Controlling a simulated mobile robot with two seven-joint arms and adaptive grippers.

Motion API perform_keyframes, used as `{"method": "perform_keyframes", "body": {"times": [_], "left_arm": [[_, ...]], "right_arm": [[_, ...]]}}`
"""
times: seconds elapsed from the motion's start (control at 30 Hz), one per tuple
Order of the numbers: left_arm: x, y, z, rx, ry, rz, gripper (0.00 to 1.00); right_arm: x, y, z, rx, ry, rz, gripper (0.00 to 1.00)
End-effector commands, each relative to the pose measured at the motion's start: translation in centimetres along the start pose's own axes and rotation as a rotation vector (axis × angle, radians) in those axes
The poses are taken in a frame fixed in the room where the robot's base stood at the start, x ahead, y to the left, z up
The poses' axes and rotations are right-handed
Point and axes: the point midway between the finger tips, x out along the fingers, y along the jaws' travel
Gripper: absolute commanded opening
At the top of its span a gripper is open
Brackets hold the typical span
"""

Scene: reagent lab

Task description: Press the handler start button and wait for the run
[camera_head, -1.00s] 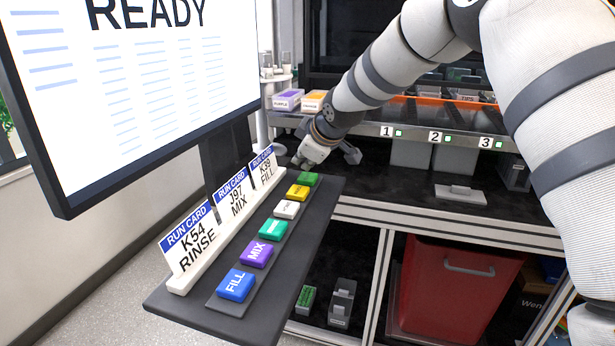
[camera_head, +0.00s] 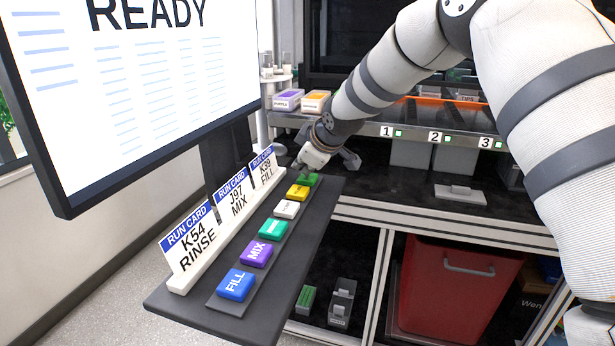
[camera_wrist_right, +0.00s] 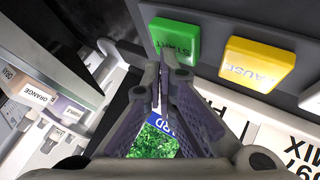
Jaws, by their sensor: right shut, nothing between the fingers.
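The green START button (camera_wrist_right: 175,42) is at the far end of the button row on the dark shelf; in the head view it (camera_head: 307,180) is partly covered by my right gripper. My right gripper (camera_head: 304,168) is shut and empty, its fingertips just over or at the button's near side; I cannot tell whether they touch it. In the right wrist view the closed fingertips (camera_wrist_right: 163,62) are close below the button. The yellow PAUSE button (camera_wrist_right: 257,62) is beside it. The monitor (camera_head: 150,80) reads READY. My left gripper is out of view.
Run cards (camera_head: 190,242) stand in a white holder left of the buttons. White, purple (camera_head: 257,254) and blue FILL (camera_head: 236,284) buttons sit nearer on the shelf (camera_head: 180,305). A bench with numbered bays (camera_head: 435,137) lies behind, with a red bin (camera_head: 455,300) below.

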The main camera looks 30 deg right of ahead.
Motion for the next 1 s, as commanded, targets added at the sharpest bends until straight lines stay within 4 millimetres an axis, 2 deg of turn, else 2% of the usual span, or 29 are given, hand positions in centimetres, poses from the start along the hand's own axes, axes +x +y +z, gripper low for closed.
{"method": "perform_keyframes", "body": {"times": [0.73,1.0], "left_arm": [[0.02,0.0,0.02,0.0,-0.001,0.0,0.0],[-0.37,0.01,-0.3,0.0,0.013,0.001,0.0]], "right_arm": [[0.49,-0.39,0.43,0.0,-0.003,-0.002,0.0],[-0.28,0.19,-0.15,0.0,0.001,0.001,0.0]]}}
